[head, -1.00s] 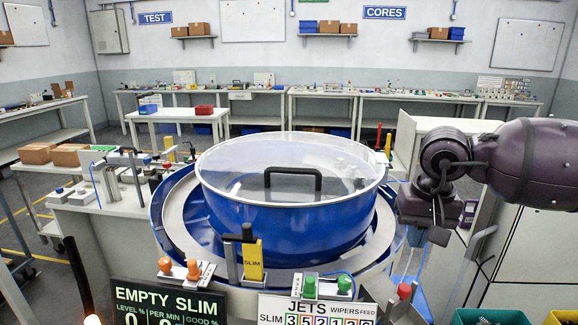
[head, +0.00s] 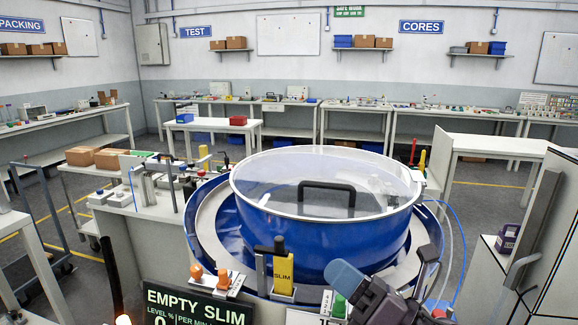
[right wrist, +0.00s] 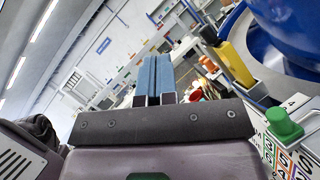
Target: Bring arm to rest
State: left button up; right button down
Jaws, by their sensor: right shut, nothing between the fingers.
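My right gripper (head: 345,278) is low at the front of the blue bowl feeder in the head view, over the front panel. Its blue fingers are together with nothing between them; they also show in the right wrist view (right wrist: 153,78). The blue bowl (head: 320,238) has a clear lid with a black handle (head: 326,195). The gripper is apart from the lid. It hides part of the panel with the green button (head: 339,306). My left gripper is not in view.
An EMPTY SLIM display (head: 195,300) is at the lower left. A grey cabinet (head: 535,270) stands at the right. Open floor lies between the feeder and the cabinet.

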jog(key=s+d+f+m+t+h, duration=0.1)
jog(key=d+f+m+h, duration=0.75)
jog(key=m, duration=0.55)
jog(key=s+d+f+m+t+h, duration=0.1)
jog(key=d+f+m+h, duration=0.6)
jog(key=m+h, duration=0.5)
jog(key=s+d+f+m+g+y, duration=0.1)
jog(key=s+d+f+m+g, duration=0.1)
jog(key=s+f+m+g, duration=0.65)
jog(key=s+d+f+m+g+y, duration=0.1)
jog(key=s+d+f+m+g, duration=0.3)
jog(key=s, duration=0.7)
jog(key=w+a+f+t, duration=0.1)
jog(key=w+f+t, duration=0.6)
jog(key=f+t, duration=0.2)
jog(key=shift+w+a+f, duration=0.2)
jog(key=shift+w+f, duration=0.1)
jog(key=shift+f, duration=0.4)
jog(key=shift+y, duration=0.25)
